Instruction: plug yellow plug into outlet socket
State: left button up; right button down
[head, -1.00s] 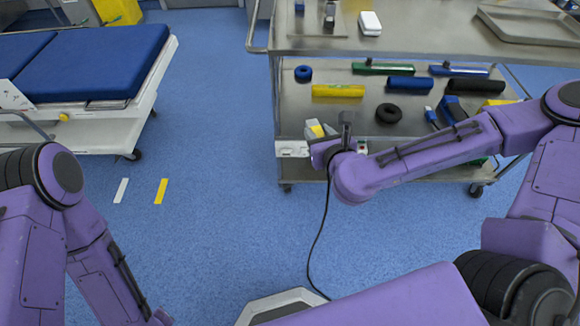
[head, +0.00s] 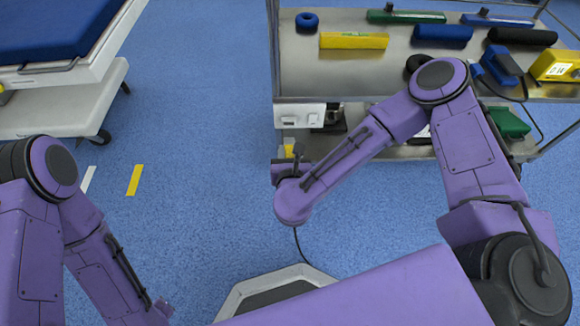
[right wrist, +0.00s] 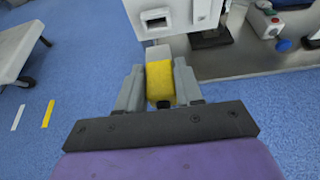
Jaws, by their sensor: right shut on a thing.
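My right gripper (right wrist: 159,90) is shut on the yellow plug (right wrist: 160,82), with one grey finger on each side of it. The plug's pale front end points at the white outlet box (right wrist: 180,17), which has a dark socket opening (right wrist: 156,22). The plug is just below and in front of the box in the wrist view; I cannot tell whether they touch. In the head view the outlet box (head: 300,114) is at the cart's left front corner, and the plug (head: 289,148) shows just below it. A black cord hangs below the gripper. My left gripper is not visible.
A blue-topped bed (head: 50,30) stands at the left. Open blue floor (head: 200,130) lies between bed and cart.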

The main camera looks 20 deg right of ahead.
aim_at(289, 140)
jog(key=shift+s, duration=0.1)
dwell(0.3)
jog(key=shift+w+d, duration=0.25)
jog(key=shift+w, duration=0.7)
jog(key=shift+w+d, duration=0.25)
jog(key=shift+w, duration=0.7)
jog(key=shift+w+d+b, duration=0.15)
jog(key=shift+w+d, duration=0.05)
jog(key=shift+w, duration=0.35)
jog(key=shift+w+d+b, duration=0.15)
jog(key=shift+w, duration=0.35)
jog(key=shift+w+d, duration=0.1)
jog(key=shift+w, duration=0.25)
jog(key=c, duration=0.7)
grip_release()
jog(key=shift+o, duration=0.2)
